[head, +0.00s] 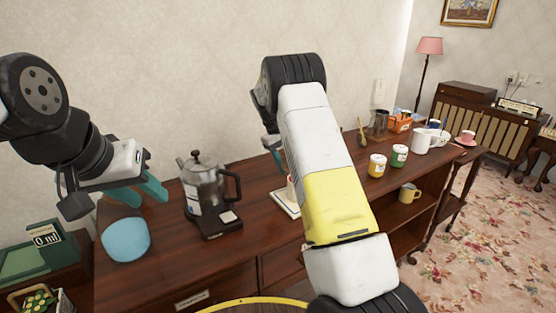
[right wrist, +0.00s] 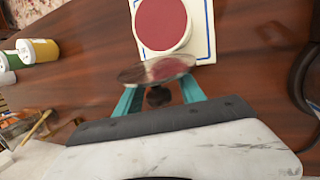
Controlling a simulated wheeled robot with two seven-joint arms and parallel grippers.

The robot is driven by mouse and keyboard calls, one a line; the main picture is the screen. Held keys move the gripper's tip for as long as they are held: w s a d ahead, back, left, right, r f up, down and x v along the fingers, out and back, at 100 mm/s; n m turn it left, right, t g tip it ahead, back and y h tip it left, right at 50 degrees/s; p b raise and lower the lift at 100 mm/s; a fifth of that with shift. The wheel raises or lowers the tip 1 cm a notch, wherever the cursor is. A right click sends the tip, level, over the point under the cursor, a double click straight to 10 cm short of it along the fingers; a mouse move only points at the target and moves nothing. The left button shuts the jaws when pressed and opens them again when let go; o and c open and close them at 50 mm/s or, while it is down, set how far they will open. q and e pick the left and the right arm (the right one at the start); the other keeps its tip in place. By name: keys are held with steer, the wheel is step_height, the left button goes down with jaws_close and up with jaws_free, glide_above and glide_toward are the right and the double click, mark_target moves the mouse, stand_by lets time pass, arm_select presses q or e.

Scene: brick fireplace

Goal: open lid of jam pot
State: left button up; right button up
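The jam pot (right wrist: 162,22), seen from above, is round and pale-rimmed with dark red inside. It stands on a white, blue-edged tile (right wrist: 200,38). Its shiny round lid (right wrist: 135,74) is off the opening, tilted up at the rim nearest my gripper, with its dark knob (right wrist: 159,97) towards me. My right gripper (right wrist: 160,84) has its teal fingers apart on either side of the knob, with gaps showing. In the head view the pot (head: 291,188) is mostly hidden behind my right arm. My left gripper (head: 140,190) is open and empty above a blue container.
The blue container (head: 126,240) is at the left. Yellow (head: 377,165) and green (head: 399,155) jars and a white jug (head: 422,140) stand to the right.

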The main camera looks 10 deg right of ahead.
steer(key=v, duration=0.7)
steer(key=shift+r, duration=0.4)
steer(key=shift+a, duration=0.2)
